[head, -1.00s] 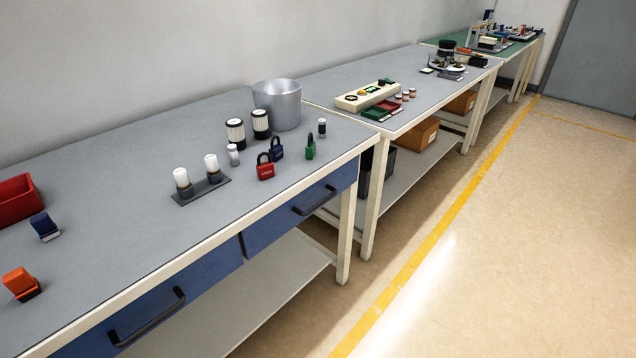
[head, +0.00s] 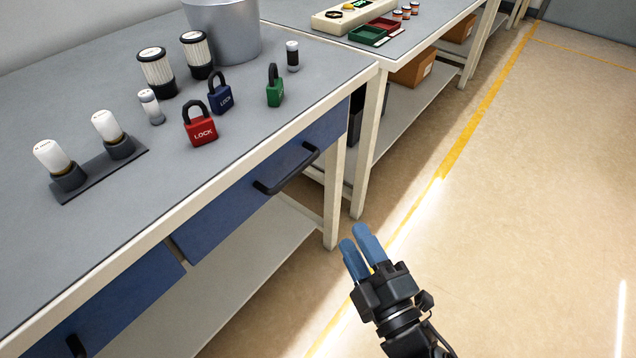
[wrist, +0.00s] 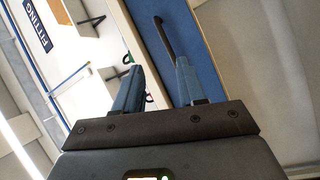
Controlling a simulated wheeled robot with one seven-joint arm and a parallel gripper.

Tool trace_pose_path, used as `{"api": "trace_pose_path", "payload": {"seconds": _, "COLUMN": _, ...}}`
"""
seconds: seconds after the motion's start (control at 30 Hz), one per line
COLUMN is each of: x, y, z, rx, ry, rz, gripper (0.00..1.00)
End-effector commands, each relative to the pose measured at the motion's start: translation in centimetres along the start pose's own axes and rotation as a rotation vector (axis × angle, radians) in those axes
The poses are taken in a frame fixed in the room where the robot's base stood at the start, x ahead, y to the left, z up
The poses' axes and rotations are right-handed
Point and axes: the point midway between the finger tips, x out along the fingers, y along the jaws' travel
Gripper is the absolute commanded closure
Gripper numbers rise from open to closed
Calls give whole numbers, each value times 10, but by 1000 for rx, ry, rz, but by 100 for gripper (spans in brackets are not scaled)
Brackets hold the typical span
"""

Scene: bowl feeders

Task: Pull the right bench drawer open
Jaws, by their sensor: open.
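The right bench drawer (head: 240,195) has a blue front and sits flush under the near bench's top, at its right end. Its black bar handle (head: 287,172) stands out from the front. My gripper (head: 362,250) is open and empty, with blue fingers, over the floor to the right of and apart from the handle. In the wrist view the open fingers (wrist: 156,85) point toward the blue drawer front (wrist: 180,50), and the handle (wrist: 162,38) lies beyond them, between the fingertips.
The bench top (head: 225,135) holds a red padlock (head: 200,128), a blue padlock (head: 220,97), a green padlock (head: 274,90) and a metal pot (head: 222,30). A bench leg (head: 333,190) stands right of the drawer. The floor (head: 520,190) is clear.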

Motion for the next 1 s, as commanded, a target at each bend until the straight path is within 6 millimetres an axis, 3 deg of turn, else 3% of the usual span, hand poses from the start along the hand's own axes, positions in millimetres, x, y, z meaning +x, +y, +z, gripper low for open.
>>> {"api": "trace_pose_path", "payload": {"seconds": 0.03, "x": 25, "y": -9, "z": -3, "rx": -58, "ry": 30, "rz": 13, "gripper": 60}}
{"api": "trace_pose_path", "payload": {"seconds": 0.1, "x": 50, "y": -13, "z": -9, "rx": -133, "ry": 58, "rz": 23, "gripper": 60}}
{"api": "trace_pose_path", "payload": {"seconds": 0.23, "x": 85, "y": -16, "z": -20, "rx": -231, "ry": 94, "rz": 40, "gripper": 60}}
{"api": "trace_pose_path", "payload": {"seconds": 1.0, "x": 178, "y": -13, "z": -36, "rx": -292, "ry": 114, "rz": 49, "gripper": 60}}
